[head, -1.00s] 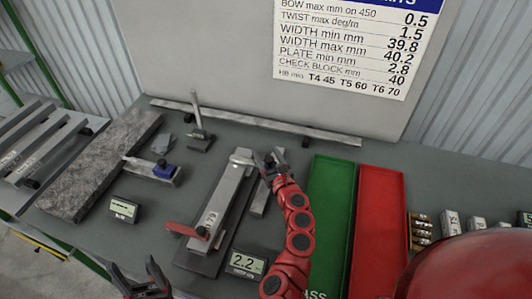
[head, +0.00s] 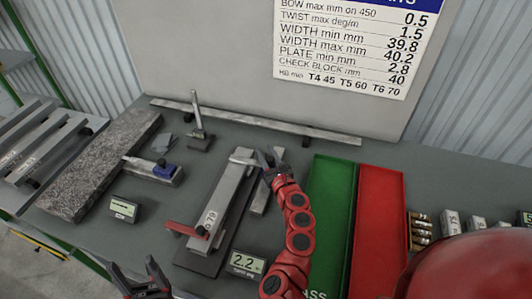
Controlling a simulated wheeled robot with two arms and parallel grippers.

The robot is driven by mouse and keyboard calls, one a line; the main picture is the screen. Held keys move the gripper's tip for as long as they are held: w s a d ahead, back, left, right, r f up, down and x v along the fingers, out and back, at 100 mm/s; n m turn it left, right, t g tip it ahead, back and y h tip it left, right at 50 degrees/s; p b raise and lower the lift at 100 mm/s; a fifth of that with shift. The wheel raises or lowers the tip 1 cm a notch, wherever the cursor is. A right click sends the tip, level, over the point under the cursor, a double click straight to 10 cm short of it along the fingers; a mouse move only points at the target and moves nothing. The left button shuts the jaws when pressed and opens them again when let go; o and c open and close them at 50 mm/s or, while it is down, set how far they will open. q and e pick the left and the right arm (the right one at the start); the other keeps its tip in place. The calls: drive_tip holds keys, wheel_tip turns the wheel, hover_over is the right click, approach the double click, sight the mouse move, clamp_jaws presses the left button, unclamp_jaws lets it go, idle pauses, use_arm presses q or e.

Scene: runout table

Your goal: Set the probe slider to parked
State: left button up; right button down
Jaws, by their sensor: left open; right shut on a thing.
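The twist fixture holds a light grey bar (head: 226,205), lying lengthwise with a red lever (head: 186,230) at its near end. A narrow grey rail (head: 259,201) lies just right of the bar. My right gripper (head: 271,160) is over the far end of this rail. It is shut on a small part there, which I take to be the probe slider; the fingers largely hide it. A display (head: 247,263) at the near end reads about 2.2. My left gripper (head: 138,274) is open and empty at the front edge, away from the fixture.
A green tray (head: 329,220) and a red tray (head: 381,220) lie to the right. A dark stone slab (head: 100,165), a blue-marked gauge (head: 160,170), a small display (head: 124,209) and an upright stand (head: 199,135) are left. A long straightedge (head: 260,123) lies behind.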

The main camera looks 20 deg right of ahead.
idle(0.7)
drive_tip(key=w+d+b, duration=0.1)
drive_tip(key=w, duration=0.1)
drive_tip(key=w+d+b, duration=0.1)
drive_tip(key=w+d, duration=0.1)
drive_tip(key=w, duration=0.1)
drive_tip(key=w+d+b, duration=0.1)
drive_tip(key=w+d, duration=0.1)
drive_tip(key=w, duration=0.1)
drive_tip(key=shift+d, duration=0.15)
drive_tip(key=shift+w+d, duration=0.2)
drive_tip(key=shift+d+r, duration=0.1)
drive_tip(key=shift+r, duration=0.15)
drive_tip(key=c, duration=0.9)
unclamp_jaws()
drive_tip(key=o, duration=0.4)
drive_tip(key=shift+w+f, duration=0.2)
drive_tip(key=shift+s, duration=0.15)
